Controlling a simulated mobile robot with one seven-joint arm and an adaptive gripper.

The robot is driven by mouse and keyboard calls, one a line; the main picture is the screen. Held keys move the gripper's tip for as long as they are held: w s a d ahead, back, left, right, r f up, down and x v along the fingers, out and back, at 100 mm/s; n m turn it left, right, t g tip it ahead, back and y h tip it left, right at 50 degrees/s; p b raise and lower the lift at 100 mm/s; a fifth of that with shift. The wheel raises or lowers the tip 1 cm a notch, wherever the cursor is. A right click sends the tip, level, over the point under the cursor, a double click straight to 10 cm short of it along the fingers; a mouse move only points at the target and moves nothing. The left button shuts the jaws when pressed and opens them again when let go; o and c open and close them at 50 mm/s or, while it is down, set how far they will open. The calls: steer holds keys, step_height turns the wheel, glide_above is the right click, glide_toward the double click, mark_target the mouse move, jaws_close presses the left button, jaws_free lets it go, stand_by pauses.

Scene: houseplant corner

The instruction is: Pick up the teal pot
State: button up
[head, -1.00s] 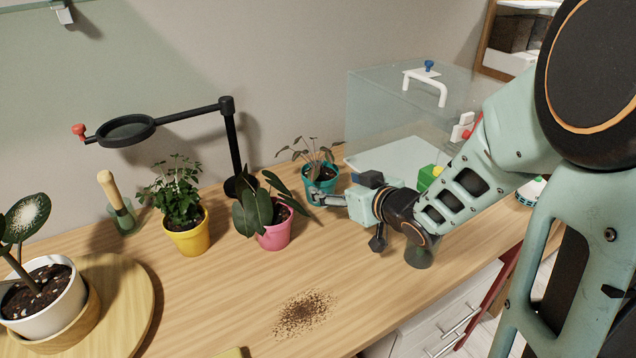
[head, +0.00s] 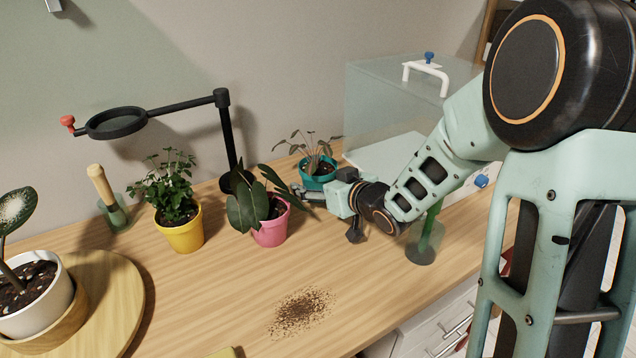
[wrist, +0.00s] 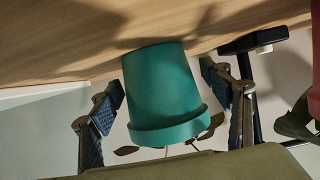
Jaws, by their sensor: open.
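The teal pot (head: 318,181) stands upright on the wooden table at the back, holding a plant with drooping dull leaves. In the wrist view the teal pot (wrist: 163,90) appears upside down, rim toward the bottom, filling the space between the two fingers. My gripper (head: 306,192) is open and low, in front of the pot and close to the pink pot's right side. In the wrist view my gripper (wrist: 164,94) has a dark finger pad on each side of the teal pot, with gaps visible. I cannot tell how deep the pot sits between them.
A pink pot (head: 270,232) with broad leaves stands just left of my gripper. A yellow pot (head: 183,237) is farther left. A black magnifier stand (head: 226,140) rises behind. A clear case (head: 385,110) stands right. Spilled soil (head: 300,312) lies in front.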

steer(key=c, duration=1.5)
steer(key=shift+r, duration=0.1)
